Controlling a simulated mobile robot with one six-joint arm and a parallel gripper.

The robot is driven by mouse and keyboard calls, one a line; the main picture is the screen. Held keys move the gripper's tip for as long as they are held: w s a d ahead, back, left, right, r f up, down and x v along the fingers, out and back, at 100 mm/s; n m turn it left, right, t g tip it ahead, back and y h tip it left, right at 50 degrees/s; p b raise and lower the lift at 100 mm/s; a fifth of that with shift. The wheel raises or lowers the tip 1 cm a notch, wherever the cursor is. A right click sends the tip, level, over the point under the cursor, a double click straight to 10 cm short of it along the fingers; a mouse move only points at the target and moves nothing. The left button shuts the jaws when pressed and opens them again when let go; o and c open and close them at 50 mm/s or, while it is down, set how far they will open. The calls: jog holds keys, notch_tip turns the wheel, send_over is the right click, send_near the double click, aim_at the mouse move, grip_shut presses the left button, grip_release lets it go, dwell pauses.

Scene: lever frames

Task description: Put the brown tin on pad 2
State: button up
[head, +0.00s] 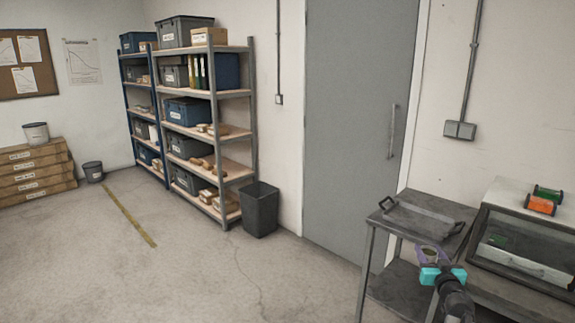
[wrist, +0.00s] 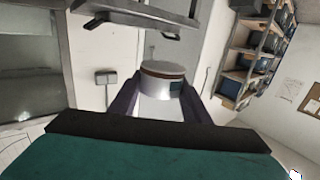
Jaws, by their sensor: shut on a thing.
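My gripper (head: 432,252), with dark purple fingers and a teal body, is in front of the grey table at the lower right of the head view. In the wrist view its fingers (wrist: 163,98) are shut on a round tin (wrist: 163,86). In the head view the tin is small and mostly hidden by the gripper. I see no pad marked 2 in either view.
A grey metal table (head: 386,228) carries a dark tray with raised handles (head: 422,217). To its right stands a glass-fronted cabinet (head: 520,243) with an orange and green object (head: 543,201) on top. A black bin (head: 260,210) and loaded shelves (head: 222,135) stand left of the grey door.

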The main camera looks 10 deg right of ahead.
jog(key=w+a+n+y, duration=0.3)
jog(key=a+n+y, duration=0.6)
jog(key=a, duration=1.7)
jog(key=s+a+f+n+g+y, duration=0.2)
jog(key=s+a+n+g+y, duration=0.2)
jog(key=a, duration=0.9)
jog(key=s+g+y, duration=0.3)
jog(key=s+y, duration=0.2)
jog(key=shift+s+a+f, duration=0.15)
jog(key=shift+s+f, duration=0.1)
jog(key=shift+s, duration=0.1)
